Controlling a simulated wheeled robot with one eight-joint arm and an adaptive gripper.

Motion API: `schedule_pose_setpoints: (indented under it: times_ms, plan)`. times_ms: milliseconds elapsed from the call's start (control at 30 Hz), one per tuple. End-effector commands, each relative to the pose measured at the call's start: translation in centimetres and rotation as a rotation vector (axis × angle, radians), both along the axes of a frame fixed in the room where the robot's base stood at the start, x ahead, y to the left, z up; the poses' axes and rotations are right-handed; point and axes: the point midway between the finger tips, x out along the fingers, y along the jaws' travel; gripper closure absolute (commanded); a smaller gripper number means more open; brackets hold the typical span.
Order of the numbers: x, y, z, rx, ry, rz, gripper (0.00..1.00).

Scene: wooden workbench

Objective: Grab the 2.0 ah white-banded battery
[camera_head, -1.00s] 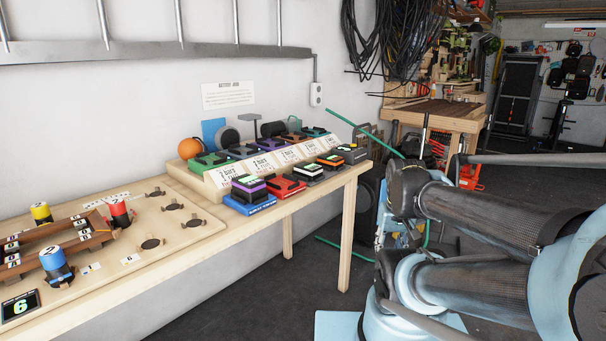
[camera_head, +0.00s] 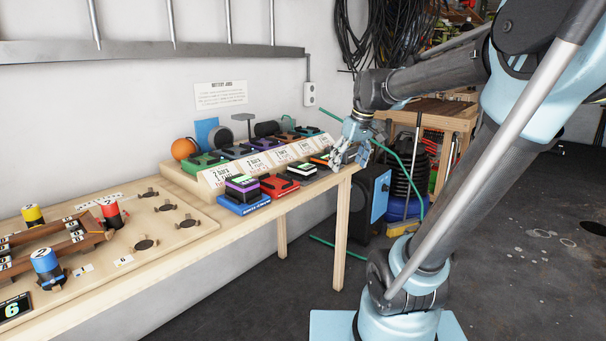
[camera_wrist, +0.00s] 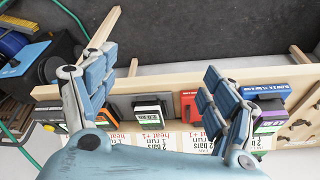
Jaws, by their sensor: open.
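My gripper (camera_head: 350,150) is open and empty above the right end of the bench. In the wrist view my gripper (camera_wrist: 161,80) has its fingers spread wide, apart from the battery. The right finger partly covers the area beside the red battery.
A sloped label rack (camera_head: 215,179) with more batteries stands behind. Open floor lies in front of the bench.

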Motion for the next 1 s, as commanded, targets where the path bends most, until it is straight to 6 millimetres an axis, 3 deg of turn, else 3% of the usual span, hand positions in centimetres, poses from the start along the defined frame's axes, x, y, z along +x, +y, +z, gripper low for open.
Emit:
schedule_pose_setpoints:
  times_ms: [33, 200, 433, 600, 733, 1000]
  plan:
    - [1.9, 1.0, 1.2, 0.005, -0.008, 0.037, 0.22]
    - [7.6, 4.2, 4.3, 0.02, -0.039, 0.163, 0.22]
    - [13.7, 8.3, 6.9, 0.037, -0.076, 0.305, 0.22]
    - [15.9, 9.9, 7.7, 0.043, -0.093, 0.357, 0.22]
    - [16.6, 10.5, 7.4, 0.046, -0.096, 0.372, 0.22]
    - [17.6, 11.8, 3.5, 0.045, -0.097, 0.373, 0.22]
